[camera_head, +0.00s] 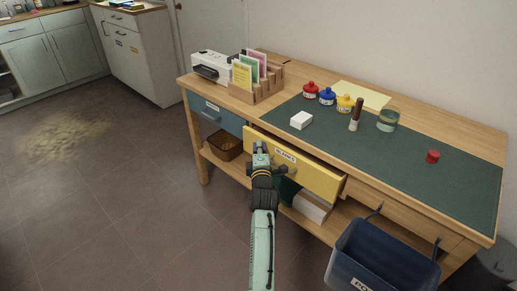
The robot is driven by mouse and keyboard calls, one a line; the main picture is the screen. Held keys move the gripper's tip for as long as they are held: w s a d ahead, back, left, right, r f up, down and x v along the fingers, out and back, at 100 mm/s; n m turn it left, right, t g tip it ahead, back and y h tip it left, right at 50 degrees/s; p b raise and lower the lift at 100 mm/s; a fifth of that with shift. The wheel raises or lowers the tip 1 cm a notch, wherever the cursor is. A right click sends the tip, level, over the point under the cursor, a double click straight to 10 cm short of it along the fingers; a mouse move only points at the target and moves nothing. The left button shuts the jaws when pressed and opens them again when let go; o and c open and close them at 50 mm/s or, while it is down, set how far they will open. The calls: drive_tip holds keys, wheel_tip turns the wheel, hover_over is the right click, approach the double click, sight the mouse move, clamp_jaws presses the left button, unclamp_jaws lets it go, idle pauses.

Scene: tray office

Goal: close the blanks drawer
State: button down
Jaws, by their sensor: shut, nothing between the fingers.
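The yellow blanks drawer (316,176) is pulled out from the front of the wooden desk, with a gap showing between its front and the desk edge. It carries a white label on its front. My gripper (262,150) is shut and empty, at the left part of the drawer front, close to the label. My arm hides part of the drawer front, and I cannot tell if the fingers touch it.
The desk (480,222) has a green mat with ink pots, a stamp, a glass jar and a red cap. A blue drawer (212,114) sits left, looking shut. A dark blue bin (385,258) hangs at the front right.

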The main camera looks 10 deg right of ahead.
sight(268, 143)
drive_tip(key=w+d+b, duration=0.2)
drive_tip(key=b, duration=0.1)
drive_tip(key=shift+w+d+f, duration=0.1)
drive_tip(key=shift+d+f, duration=0.25)
drive_tip(key=shift+d, duration=0.05)
drive_tip(key=shift+w+d+r+b, duration=0.2)
drive_tip(key=shift+d+b, duration=0.15)
drive_tip(key=shift+b, duration=0.2)
drive_tip(key=shift+d+r, duration=0.1)
drive_tip(key=shift+r, duration=0.1)
